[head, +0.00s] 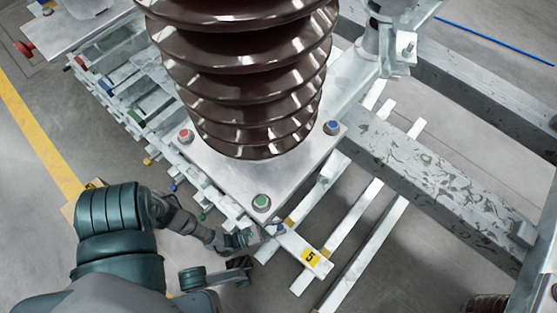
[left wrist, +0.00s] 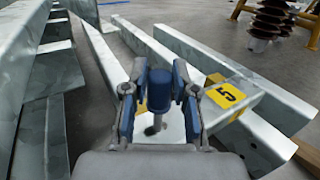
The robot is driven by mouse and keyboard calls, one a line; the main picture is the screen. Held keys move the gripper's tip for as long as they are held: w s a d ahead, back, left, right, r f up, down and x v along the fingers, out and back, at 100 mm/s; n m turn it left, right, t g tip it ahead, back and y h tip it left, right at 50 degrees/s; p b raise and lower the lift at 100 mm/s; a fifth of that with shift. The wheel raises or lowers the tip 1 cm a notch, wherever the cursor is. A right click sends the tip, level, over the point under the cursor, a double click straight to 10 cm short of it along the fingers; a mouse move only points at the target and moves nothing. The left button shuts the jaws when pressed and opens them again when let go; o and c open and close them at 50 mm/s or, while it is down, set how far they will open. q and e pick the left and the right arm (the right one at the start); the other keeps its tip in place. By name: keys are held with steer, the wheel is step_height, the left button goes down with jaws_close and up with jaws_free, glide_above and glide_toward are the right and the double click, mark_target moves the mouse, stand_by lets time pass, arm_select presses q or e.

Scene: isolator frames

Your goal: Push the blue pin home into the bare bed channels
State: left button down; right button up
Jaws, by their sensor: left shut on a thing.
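In the left wrist view, the blue pin (left wrist: 158,90) stands between the fingers of my left gripper (left wrist: 158,98), which is shut on its blue head. Its grey shank points down at the top of a pale steel channel (left wrist: 245,98) with a yellow "5" label. I cannot tell how far the shank has entered. In the head view, my left gripper (head: 268,234) is at the near end of the labelled channel (head: 296,246), just below the base plate corner. The pin is barely visible there. Bare bed channels (head: 373,228) lie to the right. My right gripper is not in view.
A brown ribbed insulator (head: 250,85) stands on a steel base plate (head: 225,178) with red, blue and green caps, close above my left gripper. A heavy steel beam (head: 430,175) runs at the right. A blue rod (head: 495,40) lies on the floor at upper right.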

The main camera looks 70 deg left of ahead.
arm_select(q)
steer(key=c, duration=0.8)
jaws_free()
steer(key=shift+c, duration=0.2)
steer(key=shift+s+f, duration=0.1)
steer(key=shift+s, duration=0.35)
steer(key=s, duration=1.1)
steer(key=shift+f, duration=0.25)
steer(key=shift+d, duration=0.1)
